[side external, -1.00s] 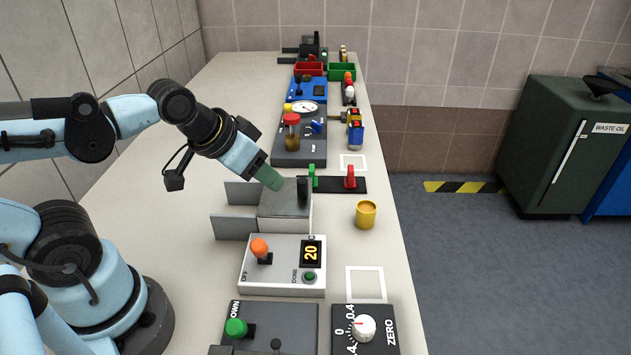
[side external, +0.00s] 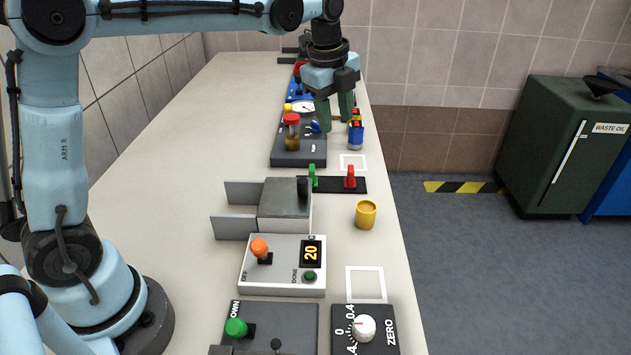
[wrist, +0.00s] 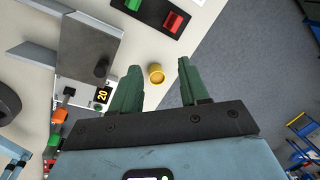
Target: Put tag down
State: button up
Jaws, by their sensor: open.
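My gripper (side external: 335,113) is open and empty, pointing down, raised above the bench beyond the black strip. Its green fingers also show apart in the wrist view (wrist: 158,68). I cannot tell for sure which thing is the tag. A black strip (side external: 331,185) bears an upright green piece (side external: 313,175) and a red piece (side external: 350,177). In the wrist view the red piece (wrist: 174,22) is at the top. The grey block (side external: 284,198), with a black knob and two upright plates at its left, stands on the bench. It also shows in the wrist view (wrist: 88,42).
A yellow cup (side external: 366,214) stands near the bench's right edge. Nearer are a white box (side external: 282,280) with an orange lever and display 20, and a ZERO dial box (side external: 364,330). A red-capped jar (side external: 292,133) and blue can (side external: 356,136) stand by my gripper. The bench's left side is clear.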

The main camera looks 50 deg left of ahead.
aim_at(351, 168)
jog(key=w+f+m, duration=0.2)
jog(key=f, duration=0.2)
jog(key=w+f+m+g, duration=0.1)
jog(key=w+f+m, duration=0.1)
jog(key=f+m, duration=0.1)
jog(key=w+f+m+g, duration=0.1)
jog(key=w+f+m, duration=0.1)
jog(key=f+m, duration=0.1)
jog(key=shift+a+f, duration=0.2)
jog(key=shift+f, duration=0.65)
jog(key=shift+w+a+f, duration=0.1)
jog(key=shift+w+f, duration=0.1)
jog(key=shift+f, duration=1.15)
jog(key=shift+w+f, duration=0.15)
jog(key=shift+f, duration=1.15)
jog(key=shift+c, duration=0.2)
grip_shut()
